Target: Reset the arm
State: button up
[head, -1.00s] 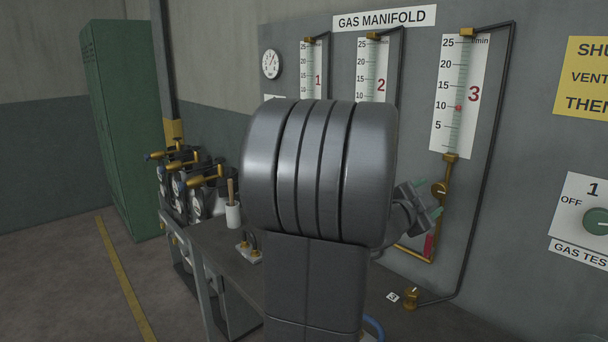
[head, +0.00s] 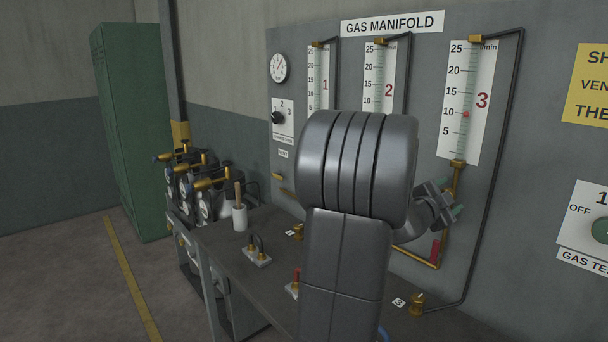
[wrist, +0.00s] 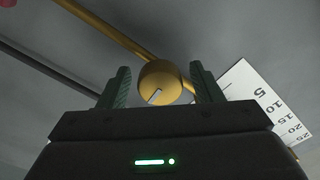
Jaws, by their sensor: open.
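My gripper (head: 446,202) is partly hidden behind my own grey arm in the head view, close to the gas manifold panel (head: 508,205) below the flow tube marked 3 (head: 466,100). In the wrist view, my gripper (wrist: 160,82) is open, its two green fingers apart. A round brass knob (wrist: 160,82) with a pale mark shows between the fingertips. I cannot tell whether the fingers touch it. The knob is hidden by my arm and gripper in the head view.
The bench (head: 232,262) under the panel carries a white cup (head: 240,217) and small brass fittings (head: 417,304). Gas cylinders (head: 205,195) stand at its left end. A green locker (head: 130,130) stands further left. Brass and black pipes run along the panel.

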jog(key=b+v, duration=0.2)
jog(key=v, duration=1.1)
jog(key=p+x, duration=0.2)
jog(key=x, duration=1.1)
jog(key=shift+w+d, duration=0.1)
jog(key=shift+d, duration=0.05)
jog(key=n+p, duration=0.3)
jog(key=shift+a+r, duration=0.2)
jog(key=shift+r, duration=0.1)
jog(key=n+p, duration=0.2)
jog(key=n, duration=0.1)
jog(key=shift+p, duration=0.4)
jog(key=b+v, duration=0.3)
jog(key=v, duration=0.9)
jog(key=shift+a+f, duration=0.15)
jog(key=shift+f, duration=0.1)
